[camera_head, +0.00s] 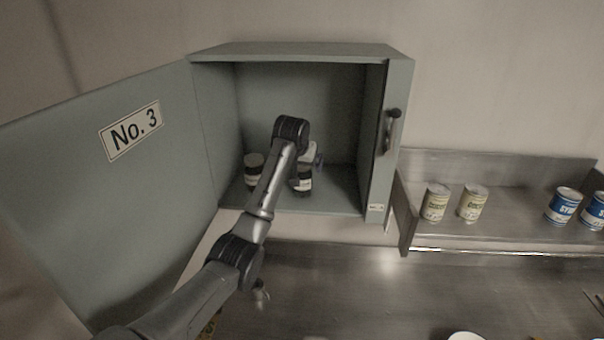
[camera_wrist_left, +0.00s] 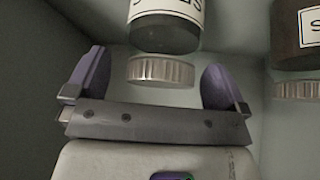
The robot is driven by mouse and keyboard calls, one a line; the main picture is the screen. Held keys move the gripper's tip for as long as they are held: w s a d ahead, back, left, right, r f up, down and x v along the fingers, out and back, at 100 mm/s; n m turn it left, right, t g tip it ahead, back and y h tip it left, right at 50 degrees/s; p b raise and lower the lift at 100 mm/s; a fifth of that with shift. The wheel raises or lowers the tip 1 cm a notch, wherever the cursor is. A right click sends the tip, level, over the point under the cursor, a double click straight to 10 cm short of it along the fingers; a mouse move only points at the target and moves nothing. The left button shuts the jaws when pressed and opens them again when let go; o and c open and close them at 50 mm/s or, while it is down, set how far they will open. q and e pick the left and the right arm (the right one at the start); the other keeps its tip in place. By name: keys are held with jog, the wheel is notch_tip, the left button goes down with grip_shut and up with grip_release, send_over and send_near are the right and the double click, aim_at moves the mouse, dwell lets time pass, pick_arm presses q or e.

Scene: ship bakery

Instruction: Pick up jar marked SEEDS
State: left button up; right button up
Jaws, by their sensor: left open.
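Two dark jars with pale labels stand inside the open grey cabinet. One jar (camera_head: 303,184) is at the middle of its floor, and the other jar (camera_head: 254,160) is to the left. My left gripper (camera_head: 313,158) is inside the cabinet at the middle jar, partly hidden by my arm. In the left wrist view its fingers (camera_wrist_left: 156,72) are open, with a jar's ribbed metal lid (camera_wrist_left: 162,71) between and just beyond them. That jar's label (camera_wrist_left: 175,8) is cut off and not fully readable. A second jar (camera_wrist_left: 290,35) at the right shows a label beginning with S.
The cabinet door (camera_head: 110,200), marked No. 3, stands open to the left. The cabinet's right wall (camera_head: 375,140) is close to my gripper. A metal shelf (camera_head: 500,232) at the right holds several cans. A steel counter (camera_head: 350,290) lies below.

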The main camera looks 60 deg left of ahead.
pick_arm(q)
jog(key=shift+x, duration=1)
jog(key=shift+c, duration=0.3)
jog(key=shift+r, duration=0.1)
jog(key=c, duration=1.2)
